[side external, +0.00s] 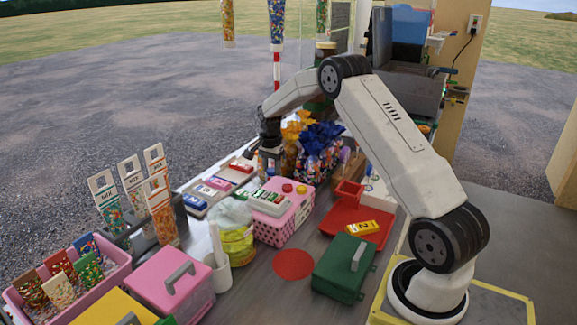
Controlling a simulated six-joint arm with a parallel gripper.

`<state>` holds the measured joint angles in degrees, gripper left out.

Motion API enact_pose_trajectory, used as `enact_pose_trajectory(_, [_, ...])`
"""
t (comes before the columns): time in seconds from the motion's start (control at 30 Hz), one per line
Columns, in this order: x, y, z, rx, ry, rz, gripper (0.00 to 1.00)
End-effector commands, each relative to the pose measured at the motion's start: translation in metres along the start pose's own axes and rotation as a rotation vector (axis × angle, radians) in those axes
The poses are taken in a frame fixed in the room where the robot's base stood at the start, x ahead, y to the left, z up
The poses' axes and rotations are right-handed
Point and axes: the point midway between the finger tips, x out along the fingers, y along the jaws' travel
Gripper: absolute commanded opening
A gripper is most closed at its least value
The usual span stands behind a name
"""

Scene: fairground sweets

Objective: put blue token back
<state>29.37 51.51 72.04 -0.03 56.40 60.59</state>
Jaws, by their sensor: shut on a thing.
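My gripper (270,152) points down at the far end of the table, left of the wrapped sweet bags. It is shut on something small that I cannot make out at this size. A blue token-like block (195,202) with a pale label lies at the left table edge. A yellow token (361,228) lies in the red tray (340,246) at the right.
A pink crate (285,229) with a cash-register top stands mid-table. Bags in blue and orange wrap (319,150) stand close right of my gripper. A green box (342,268), pink box (170,285) and sweet packets fill the front. A red disc (293,264) lies on clear table.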

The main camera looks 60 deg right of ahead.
Motion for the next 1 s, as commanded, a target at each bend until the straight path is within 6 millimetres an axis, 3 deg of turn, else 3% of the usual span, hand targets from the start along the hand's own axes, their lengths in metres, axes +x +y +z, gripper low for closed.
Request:
enact_pose_trajectory(0.33, [0.008, -0.005, -0.002, 0.0, 0.0, 0.001, 0.0])
enact_pose_trajectory(0.6, [0.036, -0.004, -0.002, 0.0, -0.001, 0.001, 0.0])
enact_pose_trajectory(1.0, [0.039, -0.004, -0.002, 0.0, 0.0, 0.0, 0.0])
